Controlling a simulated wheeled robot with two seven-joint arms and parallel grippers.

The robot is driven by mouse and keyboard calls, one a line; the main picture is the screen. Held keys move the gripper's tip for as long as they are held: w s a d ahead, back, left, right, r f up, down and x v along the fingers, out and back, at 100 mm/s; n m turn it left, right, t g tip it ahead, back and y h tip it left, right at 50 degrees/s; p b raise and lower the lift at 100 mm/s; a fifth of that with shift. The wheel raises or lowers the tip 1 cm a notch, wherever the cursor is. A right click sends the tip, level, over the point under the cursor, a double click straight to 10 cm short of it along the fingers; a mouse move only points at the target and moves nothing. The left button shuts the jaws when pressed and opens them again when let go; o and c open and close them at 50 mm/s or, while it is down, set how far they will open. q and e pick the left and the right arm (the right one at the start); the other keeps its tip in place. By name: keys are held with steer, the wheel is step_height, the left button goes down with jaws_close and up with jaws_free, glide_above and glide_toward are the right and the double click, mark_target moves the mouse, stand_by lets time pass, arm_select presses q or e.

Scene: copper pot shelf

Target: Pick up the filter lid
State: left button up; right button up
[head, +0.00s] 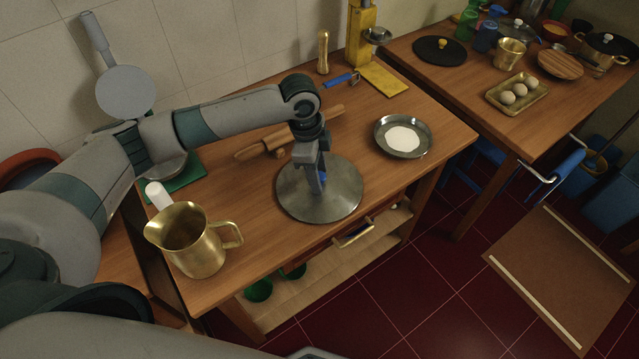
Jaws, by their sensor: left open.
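A wide round grey metal lid (345,204), which looks like the filter lid, lies flat on the near wooden table, close to its front edge. My left gripper (316,182) points down over the middle of this lid. Its jaws are open, and the fingers hide the lid's centre, so I cannot tell whether they touch it or stand around a handle. My right gripper is out of view.
A brass pitcher (196,245) stands at the table's left front. A rolling pin (250,151) lies behind the lid. A metal plate with white powder (403,137) is to the right. A second table (485,107) holds pots and eggs.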

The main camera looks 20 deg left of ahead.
arm_select(q)
steer(key=shift+c, duration=0.7)
jaws_close()
steer(key=shift+r, duration=0.15)
